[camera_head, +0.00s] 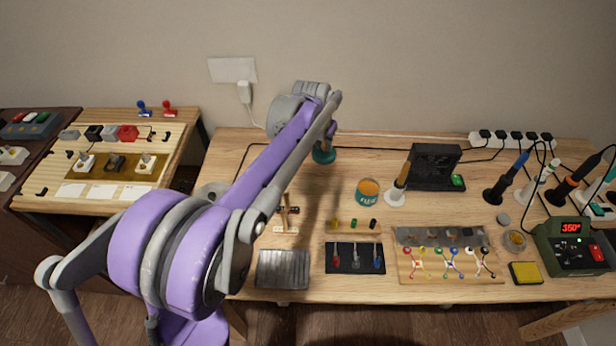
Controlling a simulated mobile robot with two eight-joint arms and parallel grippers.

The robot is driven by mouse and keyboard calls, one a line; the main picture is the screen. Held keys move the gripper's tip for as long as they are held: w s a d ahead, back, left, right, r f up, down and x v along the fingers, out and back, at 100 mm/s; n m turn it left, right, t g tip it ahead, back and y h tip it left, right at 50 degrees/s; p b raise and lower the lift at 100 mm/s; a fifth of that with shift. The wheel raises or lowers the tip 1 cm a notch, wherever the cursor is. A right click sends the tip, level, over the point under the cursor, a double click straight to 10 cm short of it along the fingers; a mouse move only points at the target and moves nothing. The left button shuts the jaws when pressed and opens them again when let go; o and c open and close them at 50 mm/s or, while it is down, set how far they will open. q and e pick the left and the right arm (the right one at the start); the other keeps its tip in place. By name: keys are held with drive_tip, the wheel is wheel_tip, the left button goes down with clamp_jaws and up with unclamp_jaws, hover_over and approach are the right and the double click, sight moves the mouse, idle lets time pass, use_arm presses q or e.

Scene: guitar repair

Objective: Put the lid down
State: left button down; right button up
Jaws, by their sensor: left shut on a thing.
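My left arm comes in from the left and reaches over the bench towards the wall. Its gripper (325,146) points down at the back of the bench and is mostly hidden by my own arm. A teal round piece, which looks like the lid (324,156), shows just below it, partly covered. The gripper is shut on it; whether the lid touches the bench I cannot tell. The teal flux tin (368,194) stands open to the right, with orange-brown contents showing. My right gripper is not in view.
A brush in a white holder (396,197) and a black fan box (434,167) stand right of the tin. A black tool mat (342,266) and a metal plate (283,280) lie in front. Soldering irons and a green station (574,236) fill the right end.

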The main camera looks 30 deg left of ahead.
use_arm(q)
drive_tip(key=shift+a+f, duration=0.1)
drive_tip(key=shift+f, duration=0.2)
wheel_tip(320, 180, down, 10)
drive_tip(key=shift+r+b, duration=0.25)
drive_tip(key=shift+b, duration=0.4)
drive_tip(key=shift+f, duration=0.15)
drive_tip(key=c, duration=0.7)
unclamp_jaws()
drive_tip(key=shift+c, duration=0.2)
